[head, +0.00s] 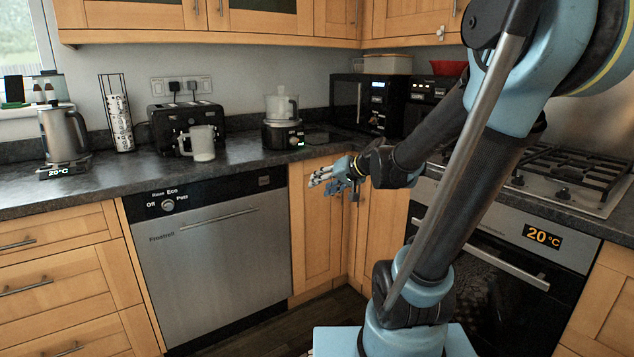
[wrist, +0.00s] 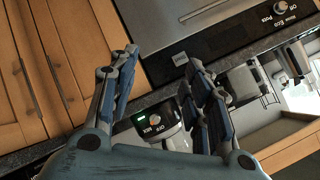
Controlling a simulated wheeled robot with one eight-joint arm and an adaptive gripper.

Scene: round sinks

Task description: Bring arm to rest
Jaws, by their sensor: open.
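My gripper (head: 328,179) is held out in front of the corner cabinet doors, below the counter edge, in the head view. In the wrist view my gripper (wrist: 160,88) shows two blue-grey fingers spread apart with nothing between them. It is open and empty. My arm comes from the right side of the head view and bends down and then out toward the left. No task object other than the arm is named.
The dark counter (head: 240,155) carries a kettle (head: 62,132), toaster (head: 187,120), white mug (head: 201,143) and food processor (head: 282,118). Below stand a dishwasher (head: 215,265) and wooden cabinets. An oven (head: 500,285) and gas hob (head: 565,178) are at right.

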